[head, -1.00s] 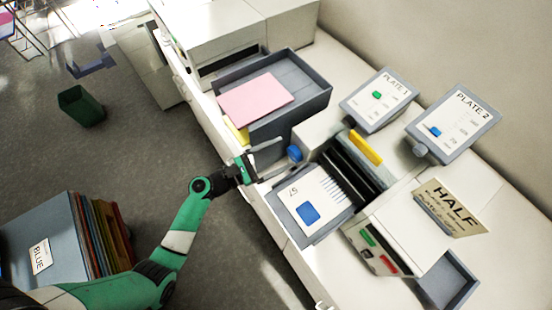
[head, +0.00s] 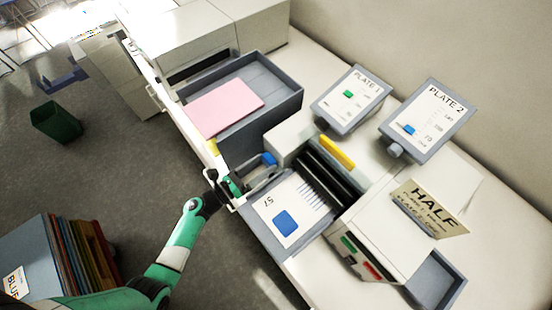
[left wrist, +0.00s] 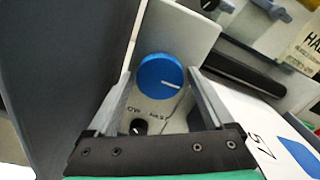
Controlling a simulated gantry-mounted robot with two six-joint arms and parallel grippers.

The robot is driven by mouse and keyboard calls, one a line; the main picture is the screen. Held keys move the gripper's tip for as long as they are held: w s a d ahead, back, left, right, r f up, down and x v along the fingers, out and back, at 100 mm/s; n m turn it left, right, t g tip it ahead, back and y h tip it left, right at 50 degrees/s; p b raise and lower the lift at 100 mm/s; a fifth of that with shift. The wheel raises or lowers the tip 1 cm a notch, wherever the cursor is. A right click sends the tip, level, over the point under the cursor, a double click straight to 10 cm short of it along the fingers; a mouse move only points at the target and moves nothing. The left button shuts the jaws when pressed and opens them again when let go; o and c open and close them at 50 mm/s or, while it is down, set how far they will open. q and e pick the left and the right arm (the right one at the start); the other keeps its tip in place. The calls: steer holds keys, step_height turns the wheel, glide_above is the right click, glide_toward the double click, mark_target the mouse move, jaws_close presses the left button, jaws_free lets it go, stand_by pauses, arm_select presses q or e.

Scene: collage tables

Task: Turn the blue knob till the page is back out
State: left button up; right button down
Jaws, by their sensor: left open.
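The blue knob (head: 269,159) sits on the side of the roller machine. In the left wrist view the knob (left wrist: 160,75) faces me with a white pointer line directed right. My left gripper (head: 262,171) is open, its fingers reaching toward the knob; in the wrist view its fingertips (left wrist: 161,76) lie on either side of the knob. I cannot tell whether they touch it. The white page (head: 296,199), with a number and a blue square, lies on the grey tray (head: 262,232) before the dark rollers (head: 333,177). My right gripper is not in view.
A grey bin (head: 282,90) with a pink sheet (head: 225,106) stands behind the knob, its wall close to my left gripper. PLATE 1 (head: 351,98) and PLATE 2 (head: 428,119) panels and a HALF sign (head: 431,208) stand right. Small dark knob (left wrist: 138,127) below the blue one.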

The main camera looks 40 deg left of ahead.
arm_select(q)
steer(key=shift+w, duration=0.45)
steer(key=shift+s, duration=0.1)
steer(key=shift+c, duration=0.9)
steer(key=c, duration=0.9)
steer(key=shift+c, duration=0.2)
steer(key=shift+m, duration=0.3)
